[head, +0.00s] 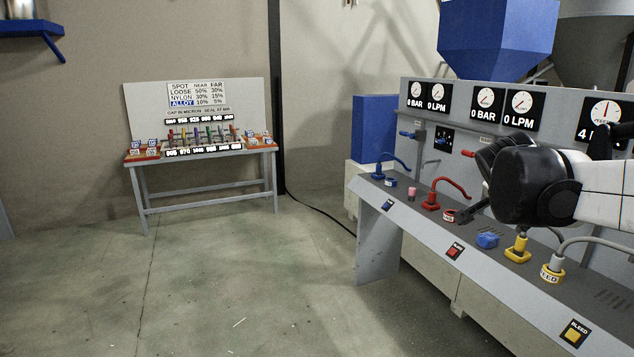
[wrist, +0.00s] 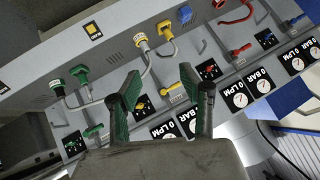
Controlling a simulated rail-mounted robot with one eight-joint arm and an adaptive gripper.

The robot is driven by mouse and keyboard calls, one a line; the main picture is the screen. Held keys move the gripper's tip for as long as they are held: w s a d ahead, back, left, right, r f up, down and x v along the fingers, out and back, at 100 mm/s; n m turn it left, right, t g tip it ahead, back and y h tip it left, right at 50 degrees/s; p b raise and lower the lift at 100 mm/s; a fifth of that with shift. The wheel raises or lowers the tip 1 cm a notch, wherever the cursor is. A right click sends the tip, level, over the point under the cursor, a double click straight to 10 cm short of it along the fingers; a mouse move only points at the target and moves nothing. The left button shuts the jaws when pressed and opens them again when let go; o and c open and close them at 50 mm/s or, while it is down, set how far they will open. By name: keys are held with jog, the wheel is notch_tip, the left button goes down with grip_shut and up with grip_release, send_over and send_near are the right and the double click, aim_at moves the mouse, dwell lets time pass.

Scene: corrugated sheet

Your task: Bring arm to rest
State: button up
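My arm, with a white link and a black joint, reaches in from the right in the head view, in front of the console (head: 372,190). In the wrist view my gripper (wrist: 160,78) shows two dark fingers with green inner pads, spread apart with nothing held between them. In the head view the joint hides most of the gripper; dark parts of it show left of the joint, over the console. The console, with its coloured plugs and hoses, also shows tilted in the wrist view (wrist: 110,60). I cannot tell the exact gap between fingers and console.
On the console stand a blue plug (head: 378,172), a red plug (head: 431,202) and a yellow plug (head: 518,250), with gauges (head: 487,98) behind. A blue hopper (head: 495,40) rises at the back. A table with a sign board (head: 140,100) stands far left. The floor between is clear.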

jog(key=s+a+f+n+y, duration=0.3)
jog(key=s+a+f+n, duration=0.3)
jog(key=s+a, duration=0.4)
jog(key=s+a+f+n+y, duration=0.3)
jog(key=s+a+f+n, duration=0.4)
jog(key=s+a, duration=0.3)
jog(key=s+n, duration=0.1)
jog(key=s, duration=0.3)
jog(key=shift+s+a+f+y, duration=0.2)
jog(key=shift+s+a+y, duration=0.05)
jog(key=shift+a+y, duration=0.05)
